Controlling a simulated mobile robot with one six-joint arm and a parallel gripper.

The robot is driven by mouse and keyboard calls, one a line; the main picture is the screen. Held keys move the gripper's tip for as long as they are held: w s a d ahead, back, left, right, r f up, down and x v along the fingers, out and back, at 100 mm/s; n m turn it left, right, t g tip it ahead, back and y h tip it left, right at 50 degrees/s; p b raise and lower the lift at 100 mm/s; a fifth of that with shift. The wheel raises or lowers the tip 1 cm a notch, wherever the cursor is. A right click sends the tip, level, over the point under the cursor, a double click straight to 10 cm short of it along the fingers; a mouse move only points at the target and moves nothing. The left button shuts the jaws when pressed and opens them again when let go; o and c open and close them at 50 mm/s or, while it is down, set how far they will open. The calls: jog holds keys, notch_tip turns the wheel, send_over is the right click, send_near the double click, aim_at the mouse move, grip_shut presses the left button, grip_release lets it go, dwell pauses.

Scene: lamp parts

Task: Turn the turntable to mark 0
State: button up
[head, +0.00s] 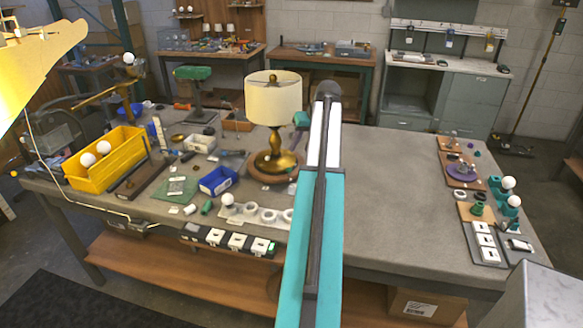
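A lamp (273,100) with a cream shade and a brass stem stands upright on the workbench, left of my arm. Under its brass foot is a round brown disc (257,176), which looks like the turntable. No mark or number on the disc can be read. The right side of the disc is close to my arm in the picture. My teal and white arm reaches forward over the bench to a dark joint. My gripper is not visible; a small teal piece shows between the lamp and my arm, and I cannot tell what it is.
Left of the lamp are a yellow bin (107,163) with white bulbs, a blue bin (218,181) and small parts. A row of white sockets (237,241) lies along the front edge. The bench (395,190) right of my arm is clear up to boards with parts (463,172).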

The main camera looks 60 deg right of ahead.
aim_at(290, 168)
jog(key=shift+p+x, duration=1.7)
jog(key=shift+x, duration=5.05)
